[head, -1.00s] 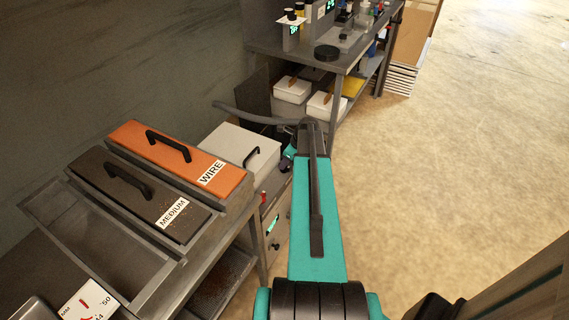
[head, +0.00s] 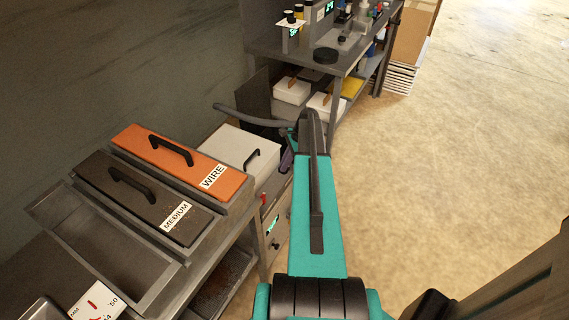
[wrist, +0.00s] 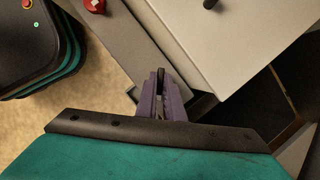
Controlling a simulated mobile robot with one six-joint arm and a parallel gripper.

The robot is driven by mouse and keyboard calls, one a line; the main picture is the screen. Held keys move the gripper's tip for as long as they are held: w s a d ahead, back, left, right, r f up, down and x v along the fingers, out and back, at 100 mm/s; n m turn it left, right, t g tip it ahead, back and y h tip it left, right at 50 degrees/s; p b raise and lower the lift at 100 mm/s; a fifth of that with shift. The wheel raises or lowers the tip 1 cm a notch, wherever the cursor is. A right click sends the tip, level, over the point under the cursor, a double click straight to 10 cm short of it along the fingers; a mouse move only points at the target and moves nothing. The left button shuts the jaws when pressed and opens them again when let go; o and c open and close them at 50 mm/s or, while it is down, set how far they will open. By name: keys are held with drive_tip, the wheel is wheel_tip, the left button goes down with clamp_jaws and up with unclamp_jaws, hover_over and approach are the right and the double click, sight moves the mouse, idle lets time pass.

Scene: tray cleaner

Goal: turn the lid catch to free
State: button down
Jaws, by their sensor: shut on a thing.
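The tray cleaner is a pale grey box whose lid (head: 228,150) carries a black bar handle (head: 253,158); the lid lies closed. In the wrist view the pale lid (wrist: 225,40) fills the upper right. The lid catch (wrist: 161,75) shows as a small dark upright piece at the box's edge. My gripper (wrist: 162,100), with purple fingers, is shut on it, and the fingers hide its lower part. How far the catch is turned cannot be told. In the head view my gripper (head: 287,160) is mostly hidden behind my arm.
A red knob (wrist: 94,5) sits on the cleaner's front. An orange WIRE tray (head: 180,165) and a dark MEDIUM tray (head: 135,195) lie in the rack at left. A shelved bench (head: 345,60) stands behind. The floor at right is clear.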

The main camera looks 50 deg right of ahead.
drive_tip(key=n+g, duration=0.1)
drive_tip(key=n, duration=0.3)
drive_tip(key=shift+w+n+g+y+p, duration=0.15)
drive_tip(key=shift+n+g+y+p, duration=0.15)
drive_tip(key=shift+g+p, duration=0.1)
drive_tip(key=n+g, duration=0.1)
drive_tip(key=n, duration=0.3)
drive_tip(key=shift+g, duration=0.4)
drive_tip(key=shift+a+n, duration=0.1)
drive_tip(key=shift+n, duration=0.3)
drive_tip(key=c, duration=1.9)
unclamp_jaws()
drive_tip(key=shift+o, duration=0.2)
drive_tip(key=shift+r, duration=0.1)
